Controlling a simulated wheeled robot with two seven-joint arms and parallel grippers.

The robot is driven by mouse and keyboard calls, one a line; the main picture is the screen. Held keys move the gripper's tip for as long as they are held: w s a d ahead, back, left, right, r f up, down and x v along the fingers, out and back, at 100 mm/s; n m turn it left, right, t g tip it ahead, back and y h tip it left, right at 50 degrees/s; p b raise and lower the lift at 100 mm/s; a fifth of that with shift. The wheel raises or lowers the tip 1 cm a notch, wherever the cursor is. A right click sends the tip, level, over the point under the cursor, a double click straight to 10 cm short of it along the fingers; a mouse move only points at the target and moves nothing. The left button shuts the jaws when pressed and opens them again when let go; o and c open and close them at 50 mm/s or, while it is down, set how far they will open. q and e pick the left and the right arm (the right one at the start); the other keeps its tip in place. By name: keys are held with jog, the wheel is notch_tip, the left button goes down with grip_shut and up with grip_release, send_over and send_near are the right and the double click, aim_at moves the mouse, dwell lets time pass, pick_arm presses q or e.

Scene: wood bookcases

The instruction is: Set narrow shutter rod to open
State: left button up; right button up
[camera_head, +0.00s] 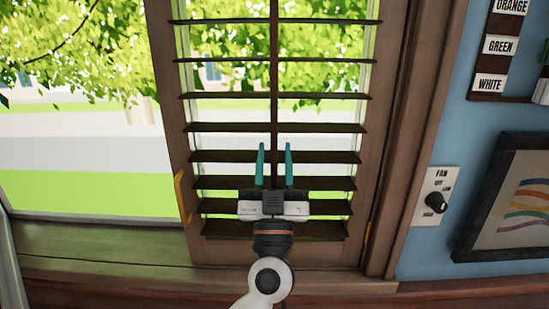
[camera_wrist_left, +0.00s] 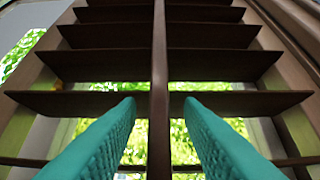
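The narrow shutter (camera_head: 185,130) has a brown wooden frame and dark slats (camera_head: 220,157). Gaps between the slats show the greenery outside. Its thin vertical rod (camera_head: 274,60) runs down the middle of the slats; it also shows in the left wrist view (camera_wrist_left: 159,60). My left gripper (camera_head: 274,147) is in front of the lower slats, with its teal fingers apart, one on each side of the rod. In the left wrist view the fingertips are clear of the rod on both sides. My gripper hides the rod's lower part in the head view. My right gripper is not in view.
A yellow handle (camera_head: 182,196) is on the shutter's left edge. A wooden sill (camera_head: 100,250) runs below. On the blue wall to the right are a fan dial (camera_head: 436,203), a framed picture (camera_head: 515,205) and a rack of labels (camera_head: 500,45).

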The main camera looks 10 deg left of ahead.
pick_arm(q)
jog(key=b+v, duration=0.3)
jog(key=v, duration=0.8)
jog(key=shift+s+f+b, duration=0.25)
jog(key=shift+b, duration=0.15)
